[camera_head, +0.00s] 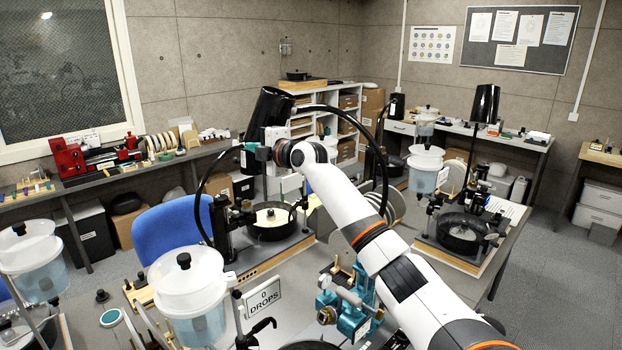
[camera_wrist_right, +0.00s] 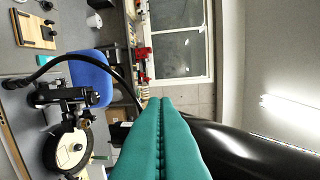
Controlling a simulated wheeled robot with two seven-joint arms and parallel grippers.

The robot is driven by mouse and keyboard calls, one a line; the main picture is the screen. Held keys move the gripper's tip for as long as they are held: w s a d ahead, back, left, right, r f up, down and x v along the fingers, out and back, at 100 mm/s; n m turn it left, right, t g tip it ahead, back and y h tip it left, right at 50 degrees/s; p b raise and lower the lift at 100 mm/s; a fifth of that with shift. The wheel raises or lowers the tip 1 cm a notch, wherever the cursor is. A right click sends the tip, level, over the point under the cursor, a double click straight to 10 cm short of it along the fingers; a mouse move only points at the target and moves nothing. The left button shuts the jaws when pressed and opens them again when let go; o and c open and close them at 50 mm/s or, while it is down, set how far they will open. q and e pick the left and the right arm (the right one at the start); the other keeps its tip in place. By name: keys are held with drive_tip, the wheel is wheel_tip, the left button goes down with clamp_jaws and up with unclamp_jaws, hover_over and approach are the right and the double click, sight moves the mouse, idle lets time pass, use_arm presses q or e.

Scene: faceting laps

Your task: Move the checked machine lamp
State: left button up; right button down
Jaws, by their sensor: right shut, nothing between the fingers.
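A lamp with a black cylindrical shade (camera_head: 270,108) hangs on a curved black gooseneck above the left machine in the head view. Its glossy shade (camera_wrist_right: 245,148) fills the lower right of the wrist view. My right gripper (camera_head: 248,148) is at the shade's lower left side, with its teal fingers partly hidden by my wrist. In the wrist view the fingers (camera_wrist_right: 163,108) are pressed together, empty, right beside the shade; I cannot tell whether they touch it. A second black lamp (camera_head: 485,103) stands over the right machine. My left gripper is not in view.
The left machine's round lap pan (camera_head: 271,222) lies below my right gripper. A clear water tank (camera_head: 187,290), a "0 DROPS" sign (camera_head: 264,297) and a teal faceting head (camera_head: 350,308) crowd the near bench. A blue chair (camera_head: 172,235) stands behind.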

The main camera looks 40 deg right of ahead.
drive_tip(key=w+d+h, duration=0.1)
drive_tip(key=w+m+h, duration=0.1)
drive_tip(key=w, duration=0.1)
drive_tip(key=w+d+m+h, duration=0.1)
drive_tip(key=shift+w+d+p, duration=0.25)
drive_tip(key=shift+d+p, duration=0.1)
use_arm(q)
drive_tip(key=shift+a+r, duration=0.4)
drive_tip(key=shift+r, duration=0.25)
use_arm(e)
drive_tip(key=shift+w+d+m+h, duration=0.5)
drive_tip(key=shift+w+d+h, duration=0.2)
drive_tip(key=shift+w+d, duration=0.25)
drive_tip(key=shift+a, duration=0.1)
